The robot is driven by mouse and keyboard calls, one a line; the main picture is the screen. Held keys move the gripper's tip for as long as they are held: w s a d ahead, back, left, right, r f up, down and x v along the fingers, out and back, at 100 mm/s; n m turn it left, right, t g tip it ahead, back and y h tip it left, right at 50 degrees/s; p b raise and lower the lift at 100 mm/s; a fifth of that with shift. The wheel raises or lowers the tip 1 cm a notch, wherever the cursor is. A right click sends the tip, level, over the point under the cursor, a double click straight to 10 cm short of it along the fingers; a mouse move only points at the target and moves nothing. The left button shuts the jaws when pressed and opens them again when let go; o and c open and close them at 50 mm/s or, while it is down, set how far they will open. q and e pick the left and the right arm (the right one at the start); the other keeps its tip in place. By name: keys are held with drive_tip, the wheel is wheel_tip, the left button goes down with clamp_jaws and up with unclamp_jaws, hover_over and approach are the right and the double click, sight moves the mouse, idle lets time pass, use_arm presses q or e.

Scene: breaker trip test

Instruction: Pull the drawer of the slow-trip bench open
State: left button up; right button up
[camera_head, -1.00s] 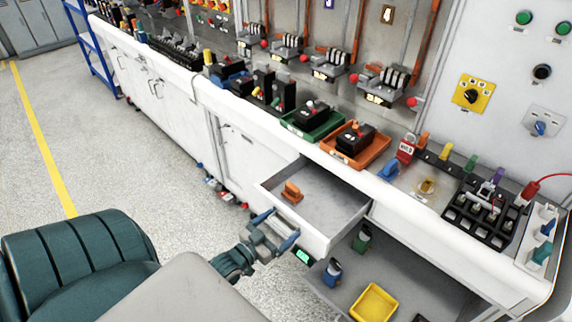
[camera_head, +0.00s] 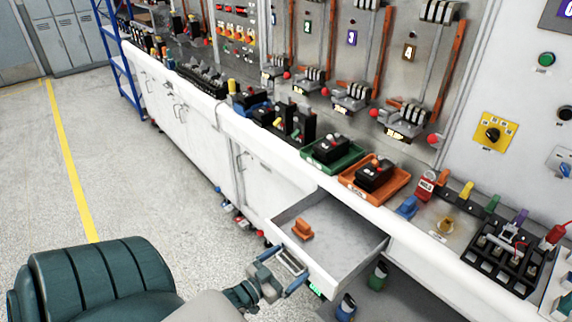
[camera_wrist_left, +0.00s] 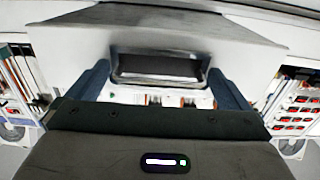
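The drawer (camera_head: 360,231) of the bench stands pulled out from the white bench front in the head view. An orange block-like part (camera_head: 302,229) lies inside it, near its front left corner. My left gripper (camera_head: 284,269) is at the drawer's front face. Its two blue fingers close on the ends of the metal drawer handle (camera_head: 291,261). In the left wrist view the handle (camera_wrist_left: 160,66) sits between the fingertips, which appear to touch both ends, with the drawer front behind it. My right gripper is not in view.
On the bench top are a green tray (camera_head: 318,160) and an orange tray (camera_head: 347,187), each holding a black device. A black multi-slot block (camera_head: 496,266) stands at the right. Small items lie below the bench. The floor at left is open, with a yellow line (camera_head: 72,180).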

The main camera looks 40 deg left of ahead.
use_arm(q)
drive_tip(key=s+b, duration=0.1)
drive_tip(key=s, duration=0.9)
drive_tip(key=shift+s+a, duration=0.4)
drive_tip(key=shift+a, duration=0.05)
